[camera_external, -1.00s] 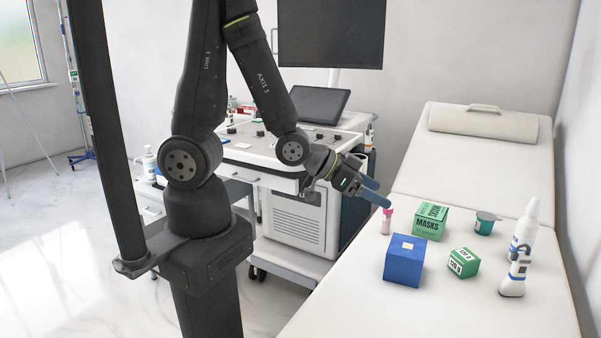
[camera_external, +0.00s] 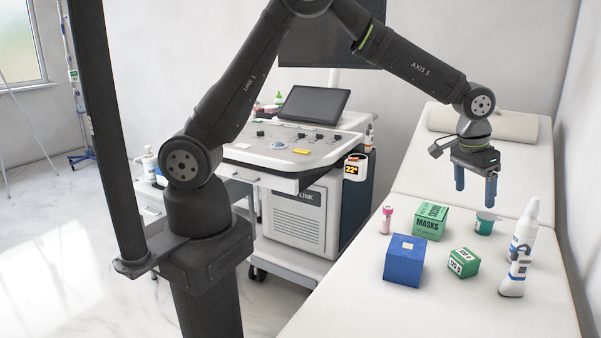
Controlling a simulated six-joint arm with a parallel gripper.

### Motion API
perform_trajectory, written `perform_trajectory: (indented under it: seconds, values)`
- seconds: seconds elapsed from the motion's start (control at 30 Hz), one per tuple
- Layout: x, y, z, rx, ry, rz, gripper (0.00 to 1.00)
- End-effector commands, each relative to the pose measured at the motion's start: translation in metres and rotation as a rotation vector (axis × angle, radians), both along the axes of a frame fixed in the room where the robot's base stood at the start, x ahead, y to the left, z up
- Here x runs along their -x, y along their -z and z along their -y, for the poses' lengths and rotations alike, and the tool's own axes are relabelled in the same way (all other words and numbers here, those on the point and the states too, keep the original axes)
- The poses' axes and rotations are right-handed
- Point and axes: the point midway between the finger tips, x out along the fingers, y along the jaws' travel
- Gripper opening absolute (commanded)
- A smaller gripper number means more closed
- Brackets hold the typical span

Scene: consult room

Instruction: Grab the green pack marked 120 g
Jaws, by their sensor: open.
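A small green pack (camera_external: 462,264) with white labels sits on the exam couch (camera_external: 345,300), right of the blue box. Its dark print is too small to read surely. A larger green box (camera_external: 430,221) printed MASKS stands behind and to the left of it. My gripper (camera_external: 475,194) is open and empty, its two blue fingers pointing down. It hangs in the air above the couch, higher in the picture than the small green pack and apart from it.
A blue box (camera_external: 404,261) stands left of the small pack. A teal cup (camera_external: 485,223) is behind it. White bottles (camera_external: 514,276) stand to its right. A pink-capped tube (camera_external: 386,220) is at the left edge. The couch's front is clear.

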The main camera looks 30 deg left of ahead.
Motion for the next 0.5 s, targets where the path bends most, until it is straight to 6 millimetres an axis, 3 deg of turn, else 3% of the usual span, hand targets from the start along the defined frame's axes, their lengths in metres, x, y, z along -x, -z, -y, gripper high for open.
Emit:
perform_trajectory:
  seconds: [0.17, 0.3, 0.5]
  values:
    - [-0.01, -0.011, 0.006, -0.072, -0.035, -0.029, 0.8]
    - [-0.009, 0.025, 0.004, -0.077, -0.035, -0.031, 0.8]
    - [-0.01, 0.049, 0.005, -0.074, -0.033, -0.03, 0.8]
